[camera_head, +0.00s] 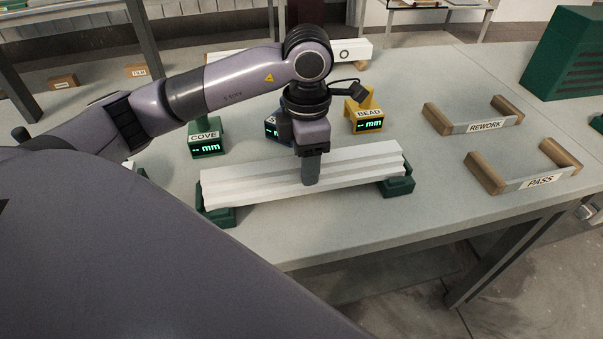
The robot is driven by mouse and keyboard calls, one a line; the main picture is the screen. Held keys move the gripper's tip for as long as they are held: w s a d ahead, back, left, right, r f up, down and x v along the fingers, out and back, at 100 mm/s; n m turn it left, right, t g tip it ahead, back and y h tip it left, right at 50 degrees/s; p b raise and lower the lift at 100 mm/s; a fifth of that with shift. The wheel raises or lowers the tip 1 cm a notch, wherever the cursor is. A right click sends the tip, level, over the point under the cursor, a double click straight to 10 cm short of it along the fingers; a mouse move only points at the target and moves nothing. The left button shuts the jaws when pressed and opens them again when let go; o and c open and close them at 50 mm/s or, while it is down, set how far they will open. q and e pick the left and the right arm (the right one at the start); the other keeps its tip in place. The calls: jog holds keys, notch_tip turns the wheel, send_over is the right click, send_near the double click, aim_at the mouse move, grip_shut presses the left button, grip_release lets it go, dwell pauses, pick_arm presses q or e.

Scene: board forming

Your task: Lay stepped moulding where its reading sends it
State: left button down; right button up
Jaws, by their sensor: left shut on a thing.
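The white stepped moulding (355,166) lies level across two dark green rests, one at its left end (221,217) and one at its right end (397,187). My left gripper (311,182) points down at the middle of the moulding and is shut on it. Behind it stand a green gauge marked COVE (206,146), a blue gauge (272,131) partly hidden by my arm, and a yellow gauge marked BEAD (367,115). The displays that show read "-- mm". At the right are the REWORK bracket (473,127) and the PASS bracket (525,182), both empty. My right gripper is not in view.
Another long white piece (340,51) with a round mark lies at the back behind my arm. A dark green slatted box (573,55) stands at the far right. The grey table (435,205) is clear between the right rest and the brackets.

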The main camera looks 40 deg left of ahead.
pick_arm(q)
jog(key=shift+r+p, duration=1.8)
jog(key=shift+r, duration=1)
jog(key=shift+r+p, duration=0.55)
jog(key=shift+r, duration=0.75)
jog(key=c, duration=1.1)
grip_release()
grip_shut()
jog(key=shift+w, duration=0.1)
